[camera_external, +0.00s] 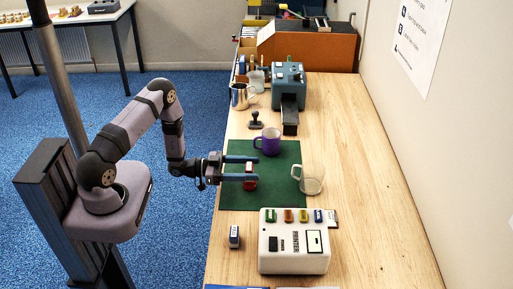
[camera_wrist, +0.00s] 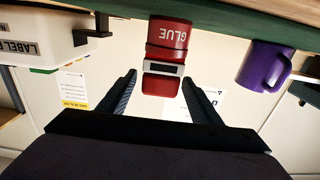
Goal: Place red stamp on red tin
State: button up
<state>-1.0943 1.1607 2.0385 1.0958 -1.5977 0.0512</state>
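The red tin (camera_wrist: 167,36), lettered GLUE, stands on the green mat (camera_external: 268,200). The wrist view is upside down, with the mat along its top. The red stamp (camera_wrist: 161,86), a small block with a grey and dark band, appears to rest on the tin's top, roughly lined up with it. The stamp also shows in the external view (camera_external: 250,168). My gripper (camera_wrist: 160,88) is open, with one finger on each side of the stamp and a visible gap to both. In the external view my gripper (camera_external: 257,169) reaches level over the mat.
A white label machine (camera_external: 293,249) with several coloured blocks on top is in front. A dark stamp (camera_external: 256,121) and grey-blue machine (camera_external: 288,86) stand farther back.

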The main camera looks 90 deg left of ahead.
jog(key=shift+r, duration=0.25)
jog(key=s+b, duration=0.2)
jog(key=s, duration=0.3)
jog(key=s+b, duration=0.2)
jog(key=s, duration=0.4)
jog(key=shift+f+b, duration=0.2)
jog(key=shift+b, duration=0.1)
jog(key=shift+s+r, duration=0.1)
jog(key=shift+s, duration=0.4)
